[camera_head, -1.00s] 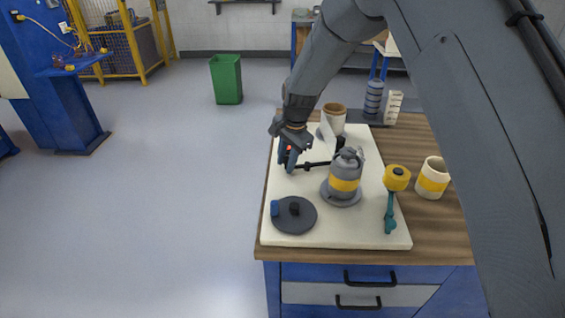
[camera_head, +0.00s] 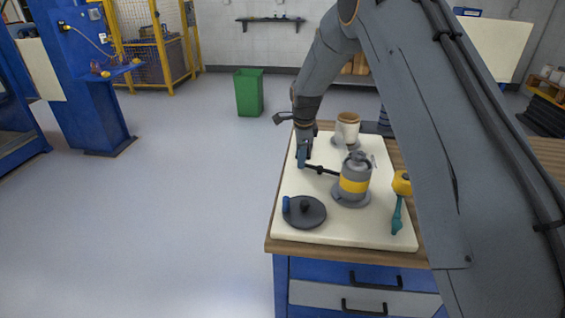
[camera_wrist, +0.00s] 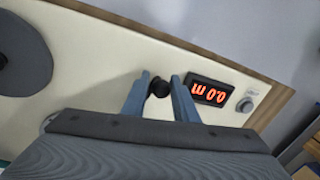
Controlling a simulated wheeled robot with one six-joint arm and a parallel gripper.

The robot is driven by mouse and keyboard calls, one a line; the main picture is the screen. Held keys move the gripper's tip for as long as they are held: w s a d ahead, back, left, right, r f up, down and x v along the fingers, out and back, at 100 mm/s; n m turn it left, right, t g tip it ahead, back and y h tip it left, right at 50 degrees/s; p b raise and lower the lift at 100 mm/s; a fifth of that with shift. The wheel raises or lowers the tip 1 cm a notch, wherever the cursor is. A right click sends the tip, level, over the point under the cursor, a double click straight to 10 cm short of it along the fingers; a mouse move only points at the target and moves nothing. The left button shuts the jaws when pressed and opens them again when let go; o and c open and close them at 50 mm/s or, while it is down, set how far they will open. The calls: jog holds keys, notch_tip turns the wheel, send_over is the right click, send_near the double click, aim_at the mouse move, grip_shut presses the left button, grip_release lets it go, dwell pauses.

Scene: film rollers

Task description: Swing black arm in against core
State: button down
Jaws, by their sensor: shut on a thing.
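My gripper (camera_head: 302,158) is over the left side of the cream board (camera_head: 300,238). In the wrist view its two blue-grey fingers stand either side of a dark round knob (camera_wrist: 160,88), shut on it. The knob appears to be the outer end of the black arm (camera_head: 322,169). The black arm runs right from my fingers towards a grey cylinder with a yellow band (camera_head: 355,178), standing on a round grey base. Behind it stands a white roll with a brown top (camera_head: 347,128). I cannot tell which is the core, or whether the arm touches anything.
A grey disc with a black knob (camera_head: 305,213) lies at the board's front left. A teal-handled tool with a yellow head (camera_head: 398,205) lies at the right. A red-digit display (camera_wrist: 209,92) and button (camera_wrist: 245,106) sit beside the fingers. My arm hides the table's right side.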

jog(key=shift+w+d+r, duration=0.25)
jog(key=shift+w, duration=0.1)
jog(key=c, duration=1.5)
grip_release()
jog(key=shift+d+f, duration=0.1)
jog(key=shift+d, duration=0.1)
jog(key=shift+s+a, duration=0.15)
jog(key=shift+a, duration=0.2)
jog(key=shift+s+r+b, duration=0.25)
jog(key=shift+r+b, duration=0.1)
jog(key=shift+r, duration=0.9)
jog(key=shift+s+r+b, duration=0.25)
jog(key=shift+r+b, duration=0.05)
jog(key=shift+r, duration=0.95)
jog(key=shift+s+r+b, duration=0.25)
jog(key=shift+r+b, duration=0.1)
jog(key=shift+r, duration=0.9)
jog(key=s+d+n, duration=0.4)
jog(key=s+n, duration=0.2)
jog(key=s, duration=0.6)
jog(key=s+d+f+n+g, duration=0.1)
jog(key=s+d+n, duration=0.2)
jog(key=s, duration=1)
jog(key=s+d+n, duration=0.4)
jog(key=s+n, duration=0.4)
jog(key=s, duration=0.5)
jog(key=shift+d+f+n, duration=0.3)
jog(key=shift+f, duration=0.1)
